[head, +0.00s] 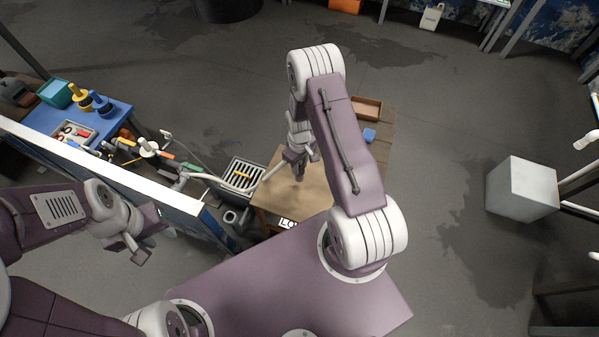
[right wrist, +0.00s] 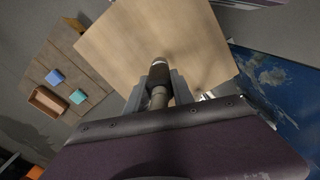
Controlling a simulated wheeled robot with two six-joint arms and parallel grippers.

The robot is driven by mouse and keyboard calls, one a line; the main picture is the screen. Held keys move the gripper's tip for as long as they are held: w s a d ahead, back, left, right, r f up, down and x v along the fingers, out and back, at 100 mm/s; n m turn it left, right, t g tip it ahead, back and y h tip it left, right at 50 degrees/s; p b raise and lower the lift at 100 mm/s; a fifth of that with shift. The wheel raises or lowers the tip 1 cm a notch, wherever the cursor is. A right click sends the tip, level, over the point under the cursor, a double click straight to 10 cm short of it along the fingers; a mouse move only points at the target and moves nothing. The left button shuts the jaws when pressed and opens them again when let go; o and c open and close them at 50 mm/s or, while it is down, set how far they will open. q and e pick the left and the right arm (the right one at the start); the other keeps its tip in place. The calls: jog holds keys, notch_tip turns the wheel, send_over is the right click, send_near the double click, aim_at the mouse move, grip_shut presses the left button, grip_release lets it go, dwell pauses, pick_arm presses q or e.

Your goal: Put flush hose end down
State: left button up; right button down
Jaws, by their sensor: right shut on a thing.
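My right gripper (head: 299,160) is shut on the flush hose end and hangs over the pale wooden table top (head: 283,193). In the right wrist view the hose end (right wrist: 158,80) is a dark, ribbed cylinder with a lighter tip, held between the two fingers (right wrist: 157,92) and pointing at the wood (right wrist: 112,42). I cannot tell whether its tip touches the wood.
A grated drain basin (head: 242,175) stands left of the wooden top. Valves and pipes (head: 148,149) line the white-edged panel. A brown tray (head: 367,107) and a blue block (head: 369,135) lie on the darker wood behind my right arm. Bare wood shows around the held end.

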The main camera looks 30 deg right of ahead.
notch_tip(320, 180, down, 4)
jog(key=shift+f+b, duration=0.1)
jog(key=shift+b, duration=0.45)
jog(key=c, duration=1.1)
grip_release()
